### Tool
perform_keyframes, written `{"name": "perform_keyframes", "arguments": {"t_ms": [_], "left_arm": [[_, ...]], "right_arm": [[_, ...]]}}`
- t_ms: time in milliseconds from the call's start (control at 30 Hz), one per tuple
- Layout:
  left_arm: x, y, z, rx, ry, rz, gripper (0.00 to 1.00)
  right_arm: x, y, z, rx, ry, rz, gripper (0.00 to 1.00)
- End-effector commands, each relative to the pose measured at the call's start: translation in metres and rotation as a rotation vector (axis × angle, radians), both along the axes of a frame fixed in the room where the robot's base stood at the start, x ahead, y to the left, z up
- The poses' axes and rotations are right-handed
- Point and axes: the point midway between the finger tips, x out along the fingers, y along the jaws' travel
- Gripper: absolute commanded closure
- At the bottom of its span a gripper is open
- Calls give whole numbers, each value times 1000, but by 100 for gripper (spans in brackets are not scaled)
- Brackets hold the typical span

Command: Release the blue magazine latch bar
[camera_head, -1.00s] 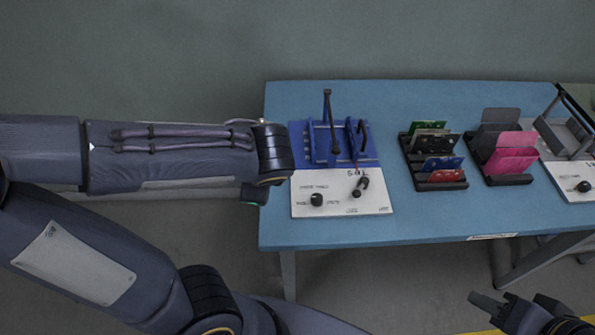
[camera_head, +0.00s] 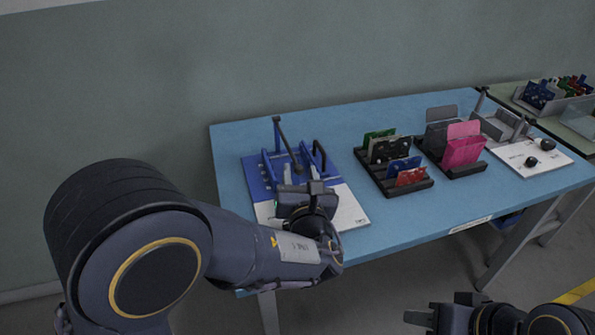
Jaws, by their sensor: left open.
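The blue magazine fixture (camera_head: 256,177) stands on the left part of the table, with blue upright plates and a white front panel (camera_head: 349,210). A tall post at its back carries a dark bar (camera_head: 288,143) that slopes down toward the front and ends in a dark knob. A black loop handle (camera_head: 319,153) stands to its right. My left gripper (camera_head: 298,184) is open over the front of the fixture, just below the knob in the picture; I cannot tell whether it touches anything. It hides much of the panel. My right gripper (camera_head: 420,318) is low at the bottom right, away from the table.
Two black racks stand mid-table, one with green, blue and red cards (camera_head: 400,165), the other with grey and pink cards (camera_head: 463,150). A grey fixture with a white panel (camera_head: 545,163) is at the right. Blue tabletop (camera_head: 231,150) is bare left of the fixture.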

Motion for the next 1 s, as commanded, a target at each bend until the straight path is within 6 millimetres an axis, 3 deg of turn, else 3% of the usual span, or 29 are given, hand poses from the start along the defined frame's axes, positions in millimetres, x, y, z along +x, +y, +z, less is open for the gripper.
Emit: {"name": "perform_keyframes", "arguments": {"t_ms": [200, 467, 767, 1000], "left_arm": [[18, 3, 0, 0, 0, 1, 59], [19, 3, 0, -1, 0, 1, 59], [19, 3, 0, -1, 1, 1, 98], [19, 3, 0, -1, 2, 0, 100]], "right_arm": [[0, 0, -1, 0, 0, 0, 64], [0, 0, -1, 0, 0, 0, 64], [0, 0, -1, 0, 0, 0, 64], [0, 0, -1, 0, 0, 0, 64]]}}
